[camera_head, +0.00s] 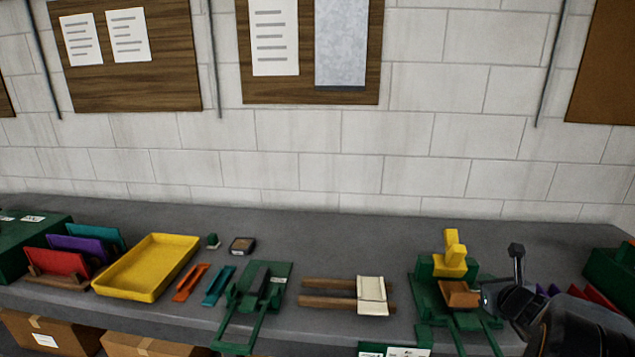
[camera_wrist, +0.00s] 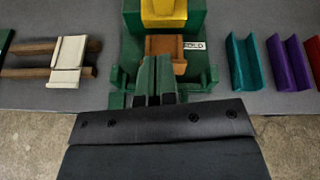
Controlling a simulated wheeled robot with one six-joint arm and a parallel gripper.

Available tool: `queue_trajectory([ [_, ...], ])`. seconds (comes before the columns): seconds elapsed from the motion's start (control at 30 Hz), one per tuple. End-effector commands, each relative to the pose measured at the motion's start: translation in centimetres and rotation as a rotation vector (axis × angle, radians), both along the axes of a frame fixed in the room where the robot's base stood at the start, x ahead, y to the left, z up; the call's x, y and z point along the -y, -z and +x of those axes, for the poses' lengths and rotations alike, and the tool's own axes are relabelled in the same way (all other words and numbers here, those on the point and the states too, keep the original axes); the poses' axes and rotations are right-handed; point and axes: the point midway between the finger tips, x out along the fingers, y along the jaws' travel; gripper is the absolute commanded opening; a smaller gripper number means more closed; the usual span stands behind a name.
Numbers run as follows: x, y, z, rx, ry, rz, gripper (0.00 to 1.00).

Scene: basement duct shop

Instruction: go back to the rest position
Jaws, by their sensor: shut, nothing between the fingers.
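My gripper (camera_wrist: 155,78) shows in the wrist view with its two fingers together and nothing between them. It is in front of a green machine (camera_wrist: 133,25) with a yellow top part (camera_wrist: 163,12). A brown-orange piece (camera_wrist: 163,44) sits in the machine just beyond my fingertips, beside a label reading FOLD (camera_wrist: 193,46). I cannot tell whether my fingers touch the machine. In the head view the machine (camera_head: 424,268) stands right of centre on the bench, and my dark arm comes in from the lower right beside it.
On the grey bench (camera_head: 330,240), a yellow tray (camera_head: 150,268), a green frame (camera_head: 240,310) and brown rails with a cream piece (camera_head: 371,295) stand left of the machine. Green, purple and red folded pieces (camera_wrist: 243,62) lie to its right. Cardboard boxes (camera_head: 50,333) are below.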

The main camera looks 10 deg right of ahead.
Motion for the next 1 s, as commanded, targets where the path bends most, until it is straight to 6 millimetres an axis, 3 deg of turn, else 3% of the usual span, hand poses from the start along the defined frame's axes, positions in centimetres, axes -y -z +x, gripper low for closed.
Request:
queue_trajectory([
  [0.17,-4.6,3.0,-1.6,-0.202,-0.394,-0.365,0.0],
  [0.4,-15.8,5.2,-5.9,-0.389,-1.257,-1.032,0.0],
  [0.5,-19.1,5.5,-8.6,-0.421,-1.614,-1.312,0.0],
  [0.63,-21.9,5.1,-11.6,-0.437,-2.005,-1.664,0.0],
  [0.77,-24.0,3.9,-13.1,-0.432,-2.216,-1.955,0.0],
  [1.0,-27.7,2.0,-13.4,-0.31,-2.239,-2.171,0.0],
])
